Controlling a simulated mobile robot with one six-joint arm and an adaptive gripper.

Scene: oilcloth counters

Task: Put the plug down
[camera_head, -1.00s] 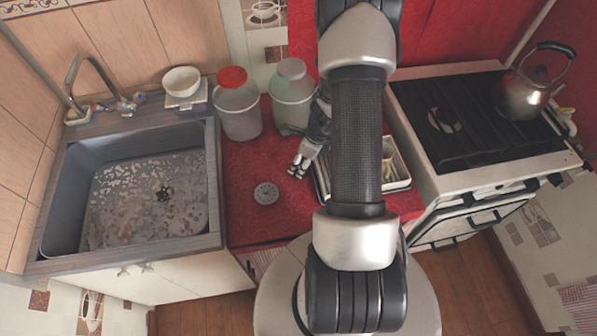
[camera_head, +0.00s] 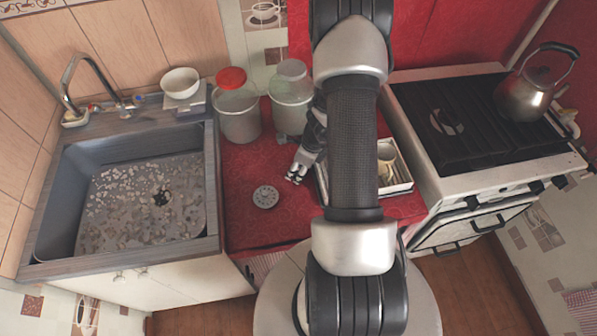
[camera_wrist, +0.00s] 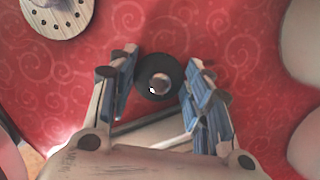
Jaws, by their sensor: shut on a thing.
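The plug (camera_wrist: 144,84) is a round black piece with a shiny knob in its middle, seen between my fingers in the wrist view. My gripper (camera_wrist: 160,62) is shut on it, with a blue-padded finger on each side. In the head view my gripper (camera_head: 296,178) is over the red counter (camera_head: 245,160), left of my arm, and the plug is too small to make out there. I cannot tell whether the plug touches the counter.
A grey disc with holes (camera_head: 265,196) lies left of my gripper, also at the wrist view's upper left (camera_wrist: 58,16). Jars (camera_head: 238,118) stand behind. A white tray (camera_head: 398,187) is to the right, the sink (camera_head: 75,200) far left, the stove (camera_head: 450,110) right.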

